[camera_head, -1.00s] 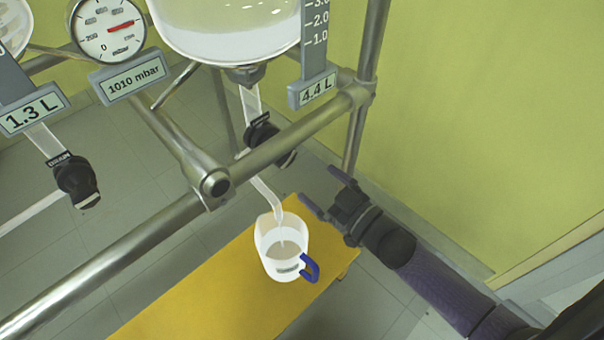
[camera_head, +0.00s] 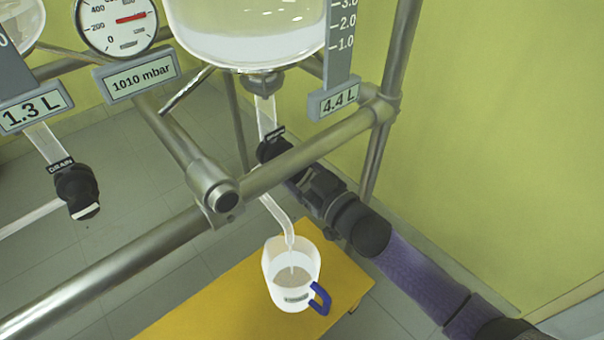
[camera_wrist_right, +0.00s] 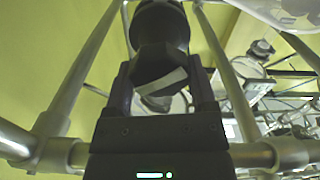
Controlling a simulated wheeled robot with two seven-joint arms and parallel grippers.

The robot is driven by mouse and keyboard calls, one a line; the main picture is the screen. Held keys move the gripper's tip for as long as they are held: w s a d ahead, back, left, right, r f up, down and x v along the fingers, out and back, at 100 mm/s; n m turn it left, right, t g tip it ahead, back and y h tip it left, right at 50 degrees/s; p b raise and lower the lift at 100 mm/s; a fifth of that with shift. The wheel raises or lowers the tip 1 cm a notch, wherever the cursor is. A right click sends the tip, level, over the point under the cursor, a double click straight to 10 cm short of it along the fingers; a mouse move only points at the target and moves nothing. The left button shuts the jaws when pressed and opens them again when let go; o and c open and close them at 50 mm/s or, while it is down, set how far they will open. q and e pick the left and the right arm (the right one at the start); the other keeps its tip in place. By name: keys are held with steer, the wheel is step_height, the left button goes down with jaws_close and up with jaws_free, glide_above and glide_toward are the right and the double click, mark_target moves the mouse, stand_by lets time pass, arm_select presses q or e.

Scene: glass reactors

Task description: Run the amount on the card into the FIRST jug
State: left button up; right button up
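A translucent white jug (camera_head: 292,275) with a blue handle stands upright on the yellow bench, under the bent glass spout (camera_head: 277,216). A thin stream runs from the spout into the jug, which holds some liquid. The glass reactor (camera_head: 250,30) above has a level scale reading 4.4 L (camera_head: 339,98). My right gripper (camera_head: 290,170) is at its black drain valve, partly behind the rail. In the right wrist view its fingers straddle the black valve knob (camera_wrist_right: 160,62), apparently spread; contact is unclear. The jug's label is unreadable. The card and my left gripper are not in view.
Steel frame rails (camera_head: 300,158) cross in front of the valve. A second black drain valve (camera_head: 77,190) hangs at left under a 1.3 L display (camera_head: 33,111). A gauge panel reads 1010 mbar (camera_head: 140,78). The yellow bench (camera_head: 215,305) is clear left of the jug.

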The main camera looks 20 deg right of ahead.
steer(key=c, duration=0.7)
steer(key=shift+r+m+p, duration=0.2)
steer(key=shift+m+p, duration=0.85)
steer(key=shift+m, duration=0.05)
steer(key=m+p, duration=0.1)
steer(key=m, duration=0.1)
steer(key=shift+f+m, duration=0.1)
steer(key=shift+m, duration=0.2)
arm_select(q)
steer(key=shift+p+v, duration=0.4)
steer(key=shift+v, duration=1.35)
arm_select(e)
steer(key=shift+f+m, duration=0.1)
steer(key=shift+m, duration=0.7)
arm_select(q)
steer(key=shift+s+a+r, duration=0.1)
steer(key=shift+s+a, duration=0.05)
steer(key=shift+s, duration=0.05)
